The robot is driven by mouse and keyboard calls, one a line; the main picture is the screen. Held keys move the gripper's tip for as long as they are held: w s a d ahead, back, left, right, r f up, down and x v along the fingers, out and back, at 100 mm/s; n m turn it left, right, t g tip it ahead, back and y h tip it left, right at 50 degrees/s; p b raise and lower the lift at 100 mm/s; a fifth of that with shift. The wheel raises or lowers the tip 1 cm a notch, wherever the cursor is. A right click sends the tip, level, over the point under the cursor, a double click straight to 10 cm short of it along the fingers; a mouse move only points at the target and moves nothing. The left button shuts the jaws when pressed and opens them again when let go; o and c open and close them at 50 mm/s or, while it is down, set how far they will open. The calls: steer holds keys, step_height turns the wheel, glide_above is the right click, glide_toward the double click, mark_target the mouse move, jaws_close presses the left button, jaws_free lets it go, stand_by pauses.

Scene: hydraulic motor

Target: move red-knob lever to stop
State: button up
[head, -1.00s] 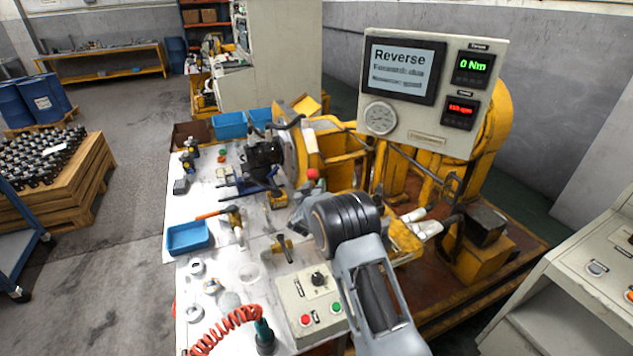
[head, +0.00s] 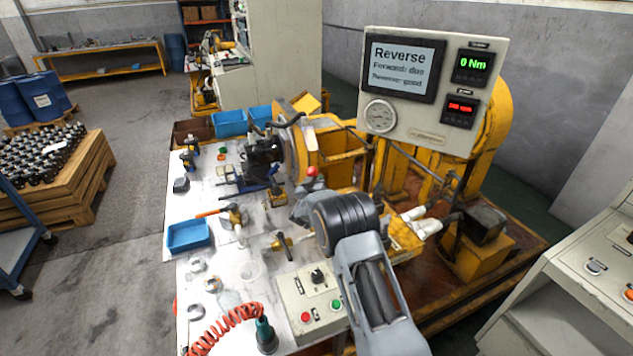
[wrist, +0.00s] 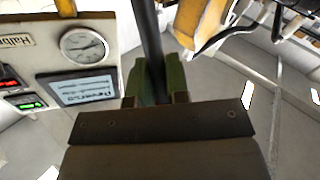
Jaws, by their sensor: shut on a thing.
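The red knob (head: 311,171) of the lever stands just beyond the end of my arm in the head view. In the wrist view the lever's dark rod (wrist: 150,35) runs up from between the green fingers of my gripper (wrist: 157,82). My gripper is shut on this rod. In the head view my arm's wrist hides the lower part of the lever and most of the fingers. The knob itself is outside the wrist view. The screen (head: 402,68) reads "Reverse", with smaller lines for forward and reverse below.
A torque readout (head: 474,65) shows 0 Nm, above a red speed display and beside a round gauge (head: 379,116). A button box (head: 315,299) sits at the bench's front. A blue tray (head: 188,235), tools and a coiled red hose (head: 225,325) lie on the bench.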

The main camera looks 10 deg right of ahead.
steer(key=shift+d, duration=0.1)
jaws_close()
steer(key=d+m, duration=0.1)
steer(key=d+r+m+g+y, duration=0.1)
steer(key=d, duration=0.1)
steer(key=w+d+m+g, duration=0.1)
steer(key=shift+d+r+y, duration=0.2)
steer(key=shift+y, duration=0.1)
steer(key=shift+d+m+g, duration=0.3)
steer(key=shift+d, duration=0.1)
steer(key=o, duration=0.7)
jaws_free()
steer(key=shift+f, duration=0.1)
